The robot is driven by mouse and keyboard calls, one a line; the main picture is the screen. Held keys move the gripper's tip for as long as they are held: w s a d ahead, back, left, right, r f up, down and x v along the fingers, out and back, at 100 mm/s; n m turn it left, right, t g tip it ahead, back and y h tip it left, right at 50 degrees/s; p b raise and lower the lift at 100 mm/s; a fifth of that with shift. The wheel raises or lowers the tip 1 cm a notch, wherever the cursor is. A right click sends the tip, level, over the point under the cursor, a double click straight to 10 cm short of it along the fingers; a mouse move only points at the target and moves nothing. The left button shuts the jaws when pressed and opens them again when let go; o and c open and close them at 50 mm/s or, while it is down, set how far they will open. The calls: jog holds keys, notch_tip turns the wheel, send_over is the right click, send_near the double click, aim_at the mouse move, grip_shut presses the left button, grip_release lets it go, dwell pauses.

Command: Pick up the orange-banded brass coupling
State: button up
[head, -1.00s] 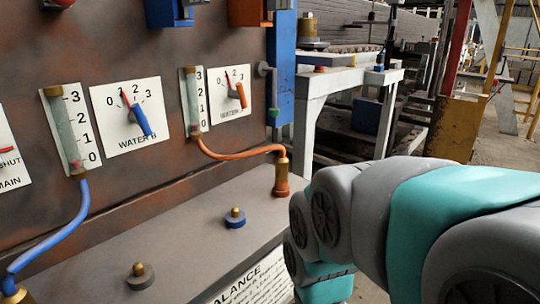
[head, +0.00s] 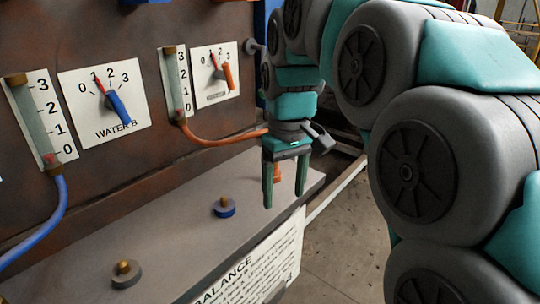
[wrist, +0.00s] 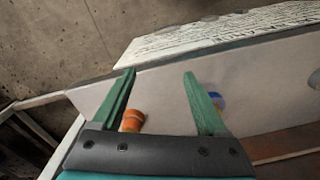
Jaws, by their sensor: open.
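The orange-banded brass coupling (head: 278,172) ends the orange hose near the far right end of the grey ledge. In the head view my gripper (head: 285,196) hides most of it; only a strip of orange shows between the fingers. In the wrist view the coupling (wrist: 132,121) shows as an orange cylinder beside the base of the left finger, its lower part cut off by the palm. My gripper (wrist: 158,74) is open with its green fingers apart. It points down in the head view, and I cannot tell whether it touches the coupling.
The orange hose (head: 225,141) runs along the brown panel. A blue-based brass stub (head: 224,208) and a grey-based one (head: 126,274) stand on the ledge (head: 175,240). The blue base also shows by the right finger in the wrist view (wrist: 217,101).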

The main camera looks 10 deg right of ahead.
jog(key=shift+n+t, duration=0.6)
jog(key=shift+n, duration=0.2)
jog(key=w+r, duration=0.2)
jog(key=w, duration=0.2)
jog(key=w+r, duration=0.3)
jog(key=w+d+r, duration=0.1)
jog(key=w+r, duration=0.1)
jog(key=w, duration=0.2)
jog(key=shift+w+r, duration=0.3)
jog(key=shift+w, duration=0.05)
notch_tip(320, 180, down, 3)
jog(key=b, duration=0.3)
jog(key=shift+w+a+f, duration=0.1)
jog(key=shift+w+f, duration=0.05)
jog(key=shift+w+a+f+b, duration=0.15)
jog(key=shift+f+b, duration=0.6)
jog(key=shift+f, duration=1.4)
grip_shut()
